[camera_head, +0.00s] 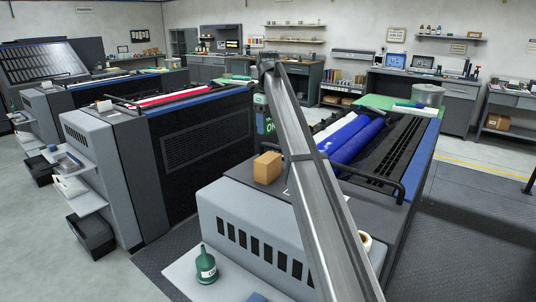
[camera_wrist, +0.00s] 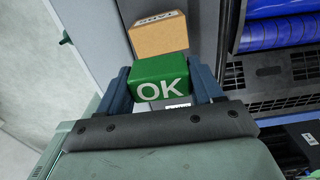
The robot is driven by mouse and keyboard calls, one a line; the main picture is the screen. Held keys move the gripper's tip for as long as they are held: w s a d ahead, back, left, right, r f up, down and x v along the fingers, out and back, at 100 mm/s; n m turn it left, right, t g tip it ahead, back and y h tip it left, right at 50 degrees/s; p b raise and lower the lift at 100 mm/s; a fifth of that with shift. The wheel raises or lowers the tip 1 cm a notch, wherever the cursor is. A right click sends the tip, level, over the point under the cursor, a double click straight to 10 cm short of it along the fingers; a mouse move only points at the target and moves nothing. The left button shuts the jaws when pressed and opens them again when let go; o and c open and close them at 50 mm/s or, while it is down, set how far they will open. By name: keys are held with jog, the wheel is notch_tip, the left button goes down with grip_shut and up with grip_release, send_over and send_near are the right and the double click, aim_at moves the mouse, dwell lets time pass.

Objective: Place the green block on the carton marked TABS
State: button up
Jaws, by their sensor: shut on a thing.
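A green block marked OK (camera_wrist: 160,78) is held between the two fingers of my gripper (camera_wrist: 165,85) in the wrist view. In the head view my gripper (camera_head: 264,112) hangs at the end of my arm, and the green block (camera_head: 265,125) shows partly at its lower end, with the arm covering part of it. A brown carton (camera_head: 267,168) stands on the grey top of the near press, below the block. In the wrist view the carton (camera_wrist: 158,37) is just beyond the block and apart from my fingers. Dark print shows on its top, too small to read surely.
The near press has blue rollers (camera_head: 352,140) and a black rail (camera_head: 385,175) right of the carton. A white label (camera_wrist: 178,105) shows below the block in the wrist view. A green bottle (camera_head: 206,264) stands on the lower front shelf.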

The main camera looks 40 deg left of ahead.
aim_at(268, 157)
jog(key=shift+f, duration=4.65)
jog(key=shift+f, duration=0.15)
jog(key=o, duration=1.1)
jog(key=shift+c, duration=0.2)
notch_tip(268, 157, up, 12)
jog(key=shift+r, duration=0.15)
